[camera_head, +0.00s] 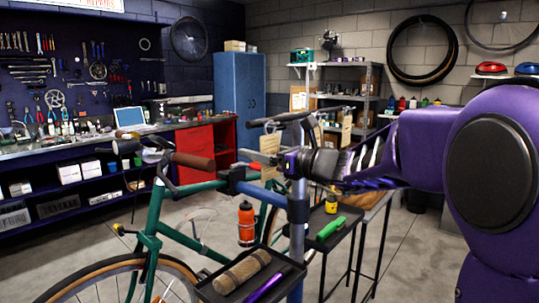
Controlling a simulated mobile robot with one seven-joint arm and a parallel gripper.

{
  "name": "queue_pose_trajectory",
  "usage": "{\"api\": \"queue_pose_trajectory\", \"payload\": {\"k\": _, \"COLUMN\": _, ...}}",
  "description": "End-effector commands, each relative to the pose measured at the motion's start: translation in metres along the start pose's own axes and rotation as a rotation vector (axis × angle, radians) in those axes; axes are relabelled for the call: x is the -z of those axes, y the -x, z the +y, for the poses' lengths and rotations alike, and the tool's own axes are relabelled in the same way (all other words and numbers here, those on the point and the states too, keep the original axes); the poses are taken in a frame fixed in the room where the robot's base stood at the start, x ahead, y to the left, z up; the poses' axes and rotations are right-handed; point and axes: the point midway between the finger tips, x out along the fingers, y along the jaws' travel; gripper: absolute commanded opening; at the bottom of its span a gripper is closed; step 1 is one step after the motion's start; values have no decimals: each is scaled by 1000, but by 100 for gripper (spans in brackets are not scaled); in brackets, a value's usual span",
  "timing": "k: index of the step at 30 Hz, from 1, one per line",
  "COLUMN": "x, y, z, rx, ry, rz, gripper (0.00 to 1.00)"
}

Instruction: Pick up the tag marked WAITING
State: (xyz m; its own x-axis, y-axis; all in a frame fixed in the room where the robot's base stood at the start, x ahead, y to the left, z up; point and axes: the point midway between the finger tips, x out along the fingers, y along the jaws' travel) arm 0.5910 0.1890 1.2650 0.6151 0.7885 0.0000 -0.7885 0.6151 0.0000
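Small tan tags or cards hang near the top of the repair stand: one tan piece (270,144) is just left of the stand's post, and another tan piece (318,132) is to the right of the post. No writing on them is legible, so I cannot tell which is marked WAITING. My purple arm reaches in from the right, and my gripper (290,162) is at the stand's upper part, close to the tan pieces. The fingers are small and partly lost against the stand and clamp. I cannot tell whether they touch anything.
A green bicycle (155,215) is clamped in the blue-grey repair stand (298,215). A tray (290,270) below holds a tan roll and a purple tool. A second tray (345,222) holds a green tool and yellow bottle. A workbench (60,145) and red cabinet (205,146) stand behind.

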Motion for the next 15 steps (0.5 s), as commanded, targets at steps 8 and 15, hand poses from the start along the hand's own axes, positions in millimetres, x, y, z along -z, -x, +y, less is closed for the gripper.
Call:
{"api": "queue_pose_trajectory", "payload": {"k": 8, "x": 0, "y": 0, "z": 0, "rx": 0, "ry": 0, "rz": 0, "gripper": 24}}
{"api": "queue_pose_trajectory", "payload": {"k": 15, "x": 0, "y": 0, "z": 0, "rx": 0, "ry": 0, "rz": 0, "gripper": 24}}
